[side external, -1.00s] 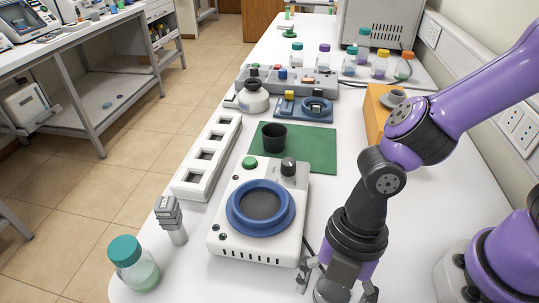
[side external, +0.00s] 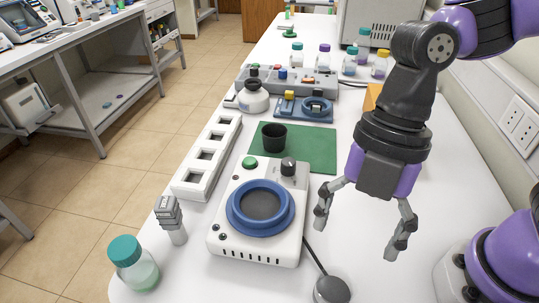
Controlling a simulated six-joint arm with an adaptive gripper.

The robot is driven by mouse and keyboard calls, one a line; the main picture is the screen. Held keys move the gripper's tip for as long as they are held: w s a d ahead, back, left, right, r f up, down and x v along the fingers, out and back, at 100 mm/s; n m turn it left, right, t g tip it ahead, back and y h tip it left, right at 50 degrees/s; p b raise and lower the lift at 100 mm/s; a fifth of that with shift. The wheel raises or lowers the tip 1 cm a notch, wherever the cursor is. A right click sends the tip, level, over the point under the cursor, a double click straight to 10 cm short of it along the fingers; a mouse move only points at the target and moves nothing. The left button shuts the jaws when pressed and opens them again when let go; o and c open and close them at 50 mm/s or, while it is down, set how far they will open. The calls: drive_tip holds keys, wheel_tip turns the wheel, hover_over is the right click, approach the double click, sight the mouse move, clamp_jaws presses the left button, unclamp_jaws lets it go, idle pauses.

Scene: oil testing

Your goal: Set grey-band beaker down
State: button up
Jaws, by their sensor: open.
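I cannot clearly make out a beaker with a grey band. A dark cup (side external: 274,139) stands upright on the green mat (side external: 315,145); whether it carries a band is too small to tell. My gripper (side external: 360,236) is open and empty, fingers pointing down. It hangs to the right of the white hotplate (side external: 224,245) with its blue ring (side external: 236,220), and appears above the bench. The ring's dark centre is bare.
A grey domed piece (side external: 332,290) on a cable lies at the front. A white slotted rack (side external: 185,185), a grey upright device (side external: 172,222) and a teal-capped bottle (side external: 134,270) stand left. A white kettle-like vessel (side external: 252,100), a blue stand (side external: 290,112) and several bottles are farther back.

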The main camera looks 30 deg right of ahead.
drive_tip(key=w+d+r+m+t+h, duration=0.1)
drive_tip(key=w+d+r+m+t, duration=0.1)
drive_tip(key=d+m, duration=0.7)
drive_tip(key=w+d+r+m+t+h, duration=0.1)
drive_tip(key=w+d+r+m+t, duration=0.1)
drive_tip(key=d+m+t, duration=0.3)
drive_tip(key=w+d+m, duration=0.1)
drive_tip(key=d+m, duration=0.3)
drive_tip(key=m, duration=0.5)
drive_tip(key=shift+h, duration=0.4)
